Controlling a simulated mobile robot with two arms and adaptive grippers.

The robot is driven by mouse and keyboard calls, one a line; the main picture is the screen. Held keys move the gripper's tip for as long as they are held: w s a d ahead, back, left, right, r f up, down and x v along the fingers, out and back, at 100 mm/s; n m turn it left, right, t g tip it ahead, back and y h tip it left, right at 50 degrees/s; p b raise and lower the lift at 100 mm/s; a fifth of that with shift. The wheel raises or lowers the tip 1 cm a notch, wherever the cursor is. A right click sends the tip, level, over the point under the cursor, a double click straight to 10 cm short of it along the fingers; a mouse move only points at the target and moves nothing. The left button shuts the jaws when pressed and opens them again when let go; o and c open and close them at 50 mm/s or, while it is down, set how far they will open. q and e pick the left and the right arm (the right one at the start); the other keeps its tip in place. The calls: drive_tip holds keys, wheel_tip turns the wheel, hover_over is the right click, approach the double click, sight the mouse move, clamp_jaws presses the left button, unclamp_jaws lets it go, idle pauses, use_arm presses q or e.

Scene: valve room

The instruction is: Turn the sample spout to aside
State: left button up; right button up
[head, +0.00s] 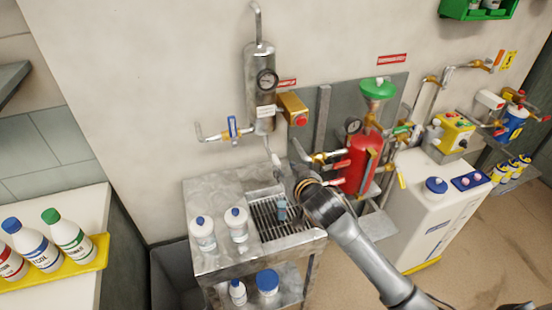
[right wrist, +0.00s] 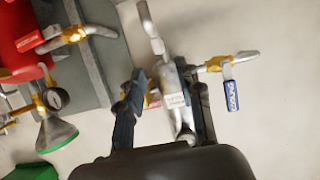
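The sample spout (head: 268,148) is a thin pale pipe hanging below a silver cylinder (head: 260,70) on the wall, over the sink grate. In the right wrist view, which is roughly upside down, the spout (right wrist: 151,28) points up from the cylinder (right wrist: 173,85). My right gripper (head: 298,178) is beside and to the right of the spout in the head view. In the right wrist view its dark fingers (right wrist: 168,105) are apart, with the cylinder showing between them. No contact is visible; depth is hard to tell. My left gripper is not in view.
A steel sink stand (head: 208,258) with a grate and white bottles (head: 237,223) is below. A blue-handled valve (head: 232,127) is left of the spout; a red vessel (head: 360,165) with pipes is right.

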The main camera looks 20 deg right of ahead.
sight(277, 162)
drive_tip(key=p+x, duration=0.1)
drive_tip(key=x, duration=0.7)
drive_tip(key=shift+w+f, duration=0.2)
drive_tip(key=shift+w, duration=0.1)
clamp_jaws()
